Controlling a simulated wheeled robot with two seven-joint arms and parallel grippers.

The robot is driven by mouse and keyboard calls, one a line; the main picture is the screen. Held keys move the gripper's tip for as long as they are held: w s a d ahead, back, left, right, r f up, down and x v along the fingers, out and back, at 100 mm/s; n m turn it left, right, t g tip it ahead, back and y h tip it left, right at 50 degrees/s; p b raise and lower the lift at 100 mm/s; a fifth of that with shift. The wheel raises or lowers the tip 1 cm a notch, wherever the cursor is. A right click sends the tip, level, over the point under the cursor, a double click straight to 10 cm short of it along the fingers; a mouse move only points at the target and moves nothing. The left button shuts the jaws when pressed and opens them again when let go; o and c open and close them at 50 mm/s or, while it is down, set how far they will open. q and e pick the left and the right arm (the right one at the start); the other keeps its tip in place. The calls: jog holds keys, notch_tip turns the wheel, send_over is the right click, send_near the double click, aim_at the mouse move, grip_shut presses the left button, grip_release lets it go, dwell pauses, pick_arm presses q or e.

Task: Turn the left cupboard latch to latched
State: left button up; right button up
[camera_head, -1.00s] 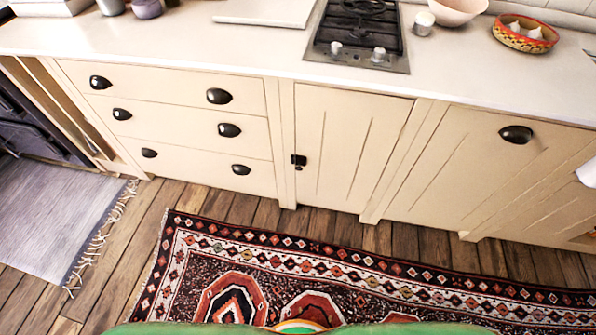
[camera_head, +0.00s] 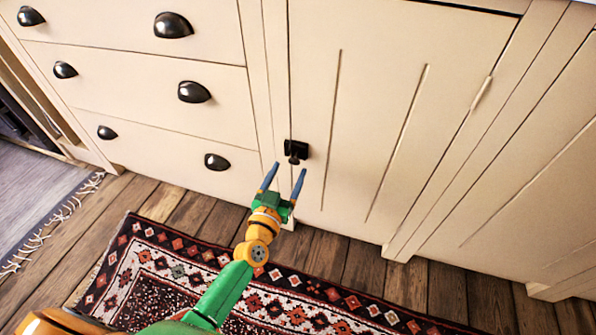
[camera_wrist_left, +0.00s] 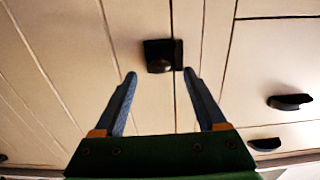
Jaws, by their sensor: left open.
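The left cupboard latch (camera_head: 296,150) is a small black piece on the left edge of the cream cupboard door (camera_head: 375,110), beside the seam with the frame. It also shows in the left wrist view (camera_wrist_left: 159,56), ahead of the fingertips and slightly left of the middle of the gap. Its exact turn angle is hard to tell. My left gripper (camera_head: 284,174) is open and empty, with blue fingers pointing at the latch from just below. It shows in the left wrist view (camera_wrist_left: 160,75) with the fingers wide apart. My right gripper is not in view.
Drawers with black cup handles (camera_head: 194,92) stand left of the door. A patterned rug (camera_head: 300,290) lies on the wooden floor (camera_head: 345,265) below. A plain panel (camera_head: 520,170) is to the right. The space around the latch is clear.

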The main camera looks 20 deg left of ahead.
aim_at(293, 164)
pick_arm(q)
jog(key=w, duration=0.2)
jog(key=shift+w+f+b, duration=0.15)
jog(key=shift+w+b, duration=0.15)
jog(key=shift+b, duration=0.05)
jog(key=shift+w+d, duration=0.1)
jog(key=shift+w, duration=0.2)
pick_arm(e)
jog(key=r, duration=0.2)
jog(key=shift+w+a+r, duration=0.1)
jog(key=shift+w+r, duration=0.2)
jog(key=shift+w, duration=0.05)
pick_arm(q)
jog(key=shift+c, duration=0.2)
grip_shut()
